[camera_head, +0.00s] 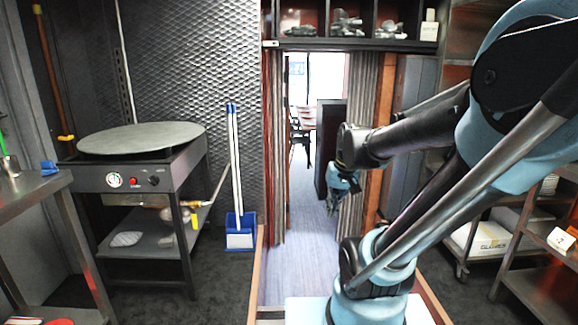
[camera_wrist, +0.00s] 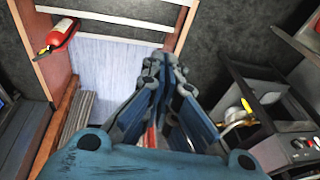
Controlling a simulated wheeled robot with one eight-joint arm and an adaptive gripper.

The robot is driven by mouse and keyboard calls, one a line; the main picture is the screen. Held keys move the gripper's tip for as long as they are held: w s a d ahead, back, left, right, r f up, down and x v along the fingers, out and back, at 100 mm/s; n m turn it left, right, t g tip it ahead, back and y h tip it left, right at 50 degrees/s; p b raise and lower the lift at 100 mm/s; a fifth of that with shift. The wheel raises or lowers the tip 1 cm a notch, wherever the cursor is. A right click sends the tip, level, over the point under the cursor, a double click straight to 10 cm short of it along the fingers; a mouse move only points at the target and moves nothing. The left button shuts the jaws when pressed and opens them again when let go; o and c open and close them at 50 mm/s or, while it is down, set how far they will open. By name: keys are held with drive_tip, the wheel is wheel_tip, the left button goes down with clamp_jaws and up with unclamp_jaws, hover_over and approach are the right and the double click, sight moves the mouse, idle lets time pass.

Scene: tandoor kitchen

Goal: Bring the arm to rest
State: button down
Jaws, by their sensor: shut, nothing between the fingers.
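My gripper (camera_head: 343,187) hangs from the bent arm in front of the doorway in the head view. Its blue fingers point downward, away from any surface. In the wrist view my gripper (camera_wrist: 163,66) fills the lower middle, with its fingertips together. Nothing shows between the fingers. The arm reaches in from the right of the head view, bent at the elbow.
A round griddle (camera_head: 141,137) on a metal stand is at the left, with a blue dustpan (camera_head: 240,231) beside it. A shelf (camera_head: 350,44) spans above the doorway. A fire extinguisher (camera_wrist: 61,33) shows in the wrist view. The doorway floor (camera_head: 300,262) is clear.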

drive_tip(key=s+d+f+h, duration=0.1)
drive_tip(key=s+d+f, duration=0.4)
drive_tip(key=s, duration=0.4)
drive_tip(key=shift+s+d+h, duration=0.25)
drive_tip(key=shift+s+h, duration=0.05)
drive_tip(key=shift+h, duration=0.1)
idle(0.4)
